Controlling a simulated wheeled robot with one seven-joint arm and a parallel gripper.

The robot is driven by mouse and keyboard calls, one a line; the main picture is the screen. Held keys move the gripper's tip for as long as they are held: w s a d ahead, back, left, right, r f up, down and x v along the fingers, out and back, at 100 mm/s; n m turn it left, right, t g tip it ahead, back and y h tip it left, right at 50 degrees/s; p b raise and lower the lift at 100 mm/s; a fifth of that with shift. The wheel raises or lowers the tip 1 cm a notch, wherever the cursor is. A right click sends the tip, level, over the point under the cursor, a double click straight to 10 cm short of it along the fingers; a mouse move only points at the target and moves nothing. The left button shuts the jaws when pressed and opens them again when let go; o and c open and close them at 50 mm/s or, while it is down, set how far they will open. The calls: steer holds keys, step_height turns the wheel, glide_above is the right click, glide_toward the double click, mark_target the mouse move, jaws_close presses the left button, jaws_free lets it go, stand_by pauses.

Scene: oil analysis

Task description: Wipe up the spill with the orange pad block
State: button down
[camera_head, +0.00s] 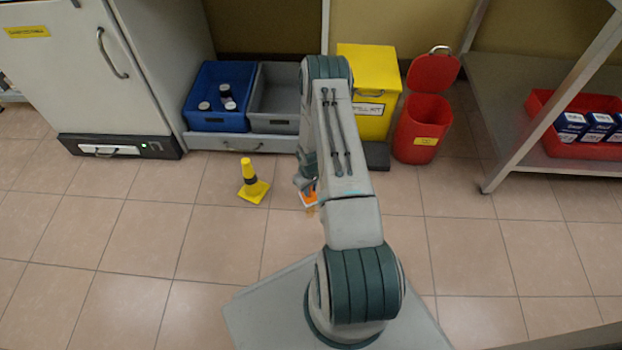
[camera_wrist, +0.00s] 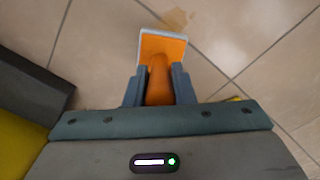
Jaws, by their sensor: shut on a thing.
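The orange pad block (camera_wrist: 163,45) has a pale rim around its flat orange pad and an orange grip. In the wrist view my gripper (camera_wrist: 159,88) is shut on that grip, with one blue-grey finger on each side. In the head view the pad block (camera_head: 308,197) shows only partly beside my arm, low over or on the floor; I cannot tell whether it touches. The spill (camera_wrist: 178,19) is a faint brown-yellow stain on the tiles just beyond the pad's edge in the wrist view. It also shows as a small patch (camera_head: 311,211) in the head view, partly hidden by my arm.
A yellow cone (camera_head: 252,188) stands left of the pad. Behind are a blue bin (camera_head: 215,118), a grey bin (camera_head: 274,122), a yellow box (camera_head: 375,125) and an open red bin (camera_head: 420,125). A metal shelf (camera_head: 490,185) stands at right. Floor at left is clear.

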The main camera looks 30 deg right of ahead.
steer(key=shift+r+p, duration=1.05)
steer(key=shift+r, duration=0.95)
